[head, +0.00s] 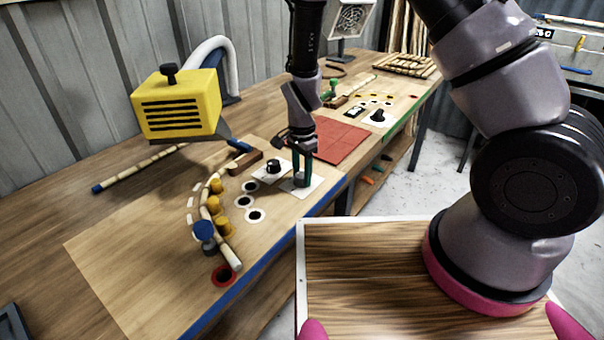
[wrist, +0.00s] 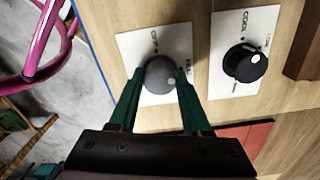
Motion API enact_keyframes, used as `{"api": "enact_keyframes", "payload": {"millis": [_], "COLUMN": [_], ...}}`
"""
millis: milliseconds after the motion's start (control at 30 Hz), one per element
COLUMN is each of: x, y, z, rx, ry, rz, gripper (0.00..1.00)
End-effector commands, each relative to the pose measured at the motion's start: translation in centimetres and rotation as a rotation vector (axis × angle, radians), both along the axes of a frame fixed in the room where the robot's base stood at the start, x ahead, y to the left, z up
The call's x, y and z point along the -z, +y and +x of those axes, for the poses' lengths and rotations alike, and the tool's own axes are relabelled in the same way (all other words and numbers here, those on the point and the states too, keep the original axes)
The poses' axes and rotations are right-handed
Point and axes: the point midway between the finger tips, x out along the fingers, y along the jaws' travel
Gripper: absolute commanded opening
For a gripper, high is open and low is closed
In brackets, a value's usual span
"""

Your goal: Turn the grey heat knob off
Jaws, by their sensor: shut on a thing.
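The grey heat knob (wrist: 158,74) sits on a white plate (wrist: 136,46) on the wooden worktop. A pale dot shows on the knob's lower right side in the wrist view. The plate has small dark lettering around the knob that I cannot read surely. My gripper (wrist: 160,78) has its green fingers on both sides of the knob and is shut on it. In the head view my gripper (head: 303,178) points down onto the plate (head: 290,190) near the blue front edge, and its fingers mostly hide the knob.
A black knob (wrist: 245,63) on its own white plate stands close beside the grey one. A wooden block (head: 245,162), a curved rattan pole (head: 224,235) among yellow pegs and a yellow heater box (head: 178,106) are to the left. A red mat (head: 342,140) lies behind right.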

Motion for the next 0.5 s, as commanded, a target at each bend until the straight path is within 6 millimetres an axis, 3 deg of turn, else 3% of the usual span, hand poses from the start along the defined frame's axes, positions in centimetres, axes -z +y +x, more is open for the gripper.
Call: {"api": "enact_keyframes", "payload": {"millis": [267,500], "x": [-0.04,-0.06], "y": [0.00,0.03], "z": [0.07,0.10], "rx": [-0.103,-0.299], "ry": [-0.001,-0.002], "rz": [0.001,0.001], "gripper": [0.00,0.00]}}
